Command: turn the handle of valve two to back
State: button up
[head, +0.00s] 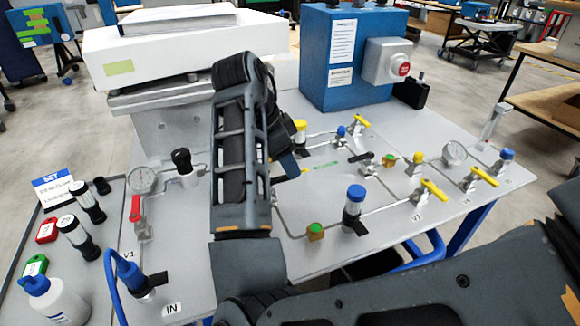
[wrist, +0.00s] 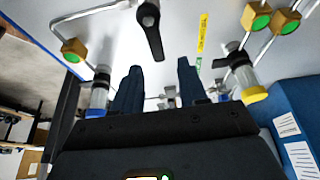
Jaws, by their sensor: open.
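A valve with a black lever handle (head: 362,157) stands in the middle of the light panel in the head view. A black lever handle (wrist: 151,30) also shows at the top of the wrist view, its free end towards my fingers. I take it for valve two, but no label on it is readable. My gripper (wrist: 160,72) is open and empty, its two dark blue fingers apart. The handle appears ahead of the fingertips, not between them. In the head view my arm hides most of the gripper; only a dark blue part shows beside it.
Yellow-handled valves (head: 433,190) stand to the right and a red-handled valve (head: 135,208) to the left, near a V1 label. A blue-capped vial (head: 354,208) and a yellow-capped vial (wrist: 252,92) rise from the panel. A blue box (head: 345,60) stands behind.

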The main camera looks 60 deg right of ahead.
jog(key=shift+x, duration=1)
grip_shut()
